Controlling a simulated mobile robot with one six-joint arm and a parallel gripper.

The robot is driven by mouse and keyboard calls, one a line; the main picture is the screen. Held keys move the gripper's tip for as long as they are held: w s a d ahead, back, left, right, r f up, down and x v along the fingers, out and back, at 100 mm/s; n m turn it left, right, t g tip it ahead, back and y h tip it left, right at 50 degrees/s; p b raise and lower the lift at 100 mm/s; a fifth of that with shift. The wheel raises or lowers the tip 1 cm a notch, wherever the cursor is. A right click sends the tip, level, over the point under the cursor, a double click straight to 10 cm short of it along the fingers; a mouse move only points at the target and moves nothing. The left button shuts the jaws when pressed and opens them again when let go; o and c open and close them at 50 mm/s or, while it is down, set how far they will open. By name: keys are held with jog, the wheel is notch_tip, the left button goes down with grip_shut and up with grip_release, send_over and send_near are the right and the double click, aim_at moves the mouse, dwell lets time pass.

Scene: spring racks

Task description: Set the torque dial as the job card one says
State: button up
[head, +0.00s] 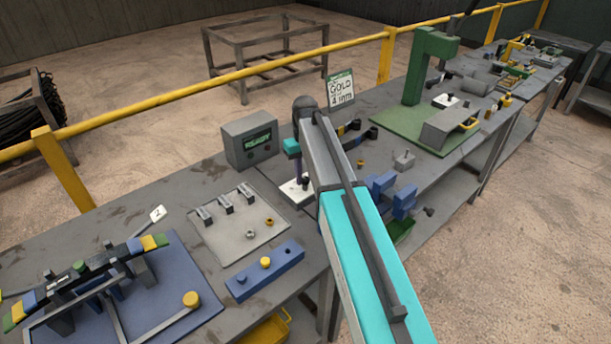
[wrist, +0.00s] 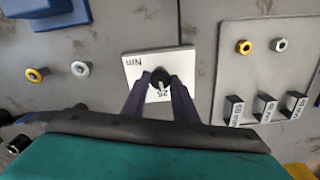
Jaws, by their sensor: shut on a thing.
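The torque dial has a white plate (wrist: 135,68) with upside-down markings that look like "Nm" and "25". Its dark knob (wrist: 160,78) sits between the two purple fingers of my gripper (wrist: 160,88), which are shut on it. The pointer setting cannot be read clearly. In the head view the white plate (head: 293,192) shows partly below my arm, and my gripper (head: 303,180) comes down onto it. A job card (head: 341,91) stands behind my arm. It reads "GOLD" with a second line that looks like "4 mm".
A grey box with a green display (head: 250,141) stands left of the dial. A light tray (head: 236,228) with fittings and a blue block (head: 265,272) lie nearer. Blue blocks (head: 392,194) stand right of my arm. A yellow rail (head: 265,69) runs behind the bench.

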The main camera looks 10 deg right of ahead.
aim_at(305, 178)
jog(key=m, duration=0.6)
jog(key=shift+w, duration=0.1)
jog(key=m, duration=0.6)
jog(key=shift+r+b, duration=0.1)
jog(key=shift+b, duration=0.25)
jog(key=o, duration=0.8)
jog(key=shift+o, duration=1.3)
notch_tip(305, 178, up, 14)
jog(key=b, duration=0.3)
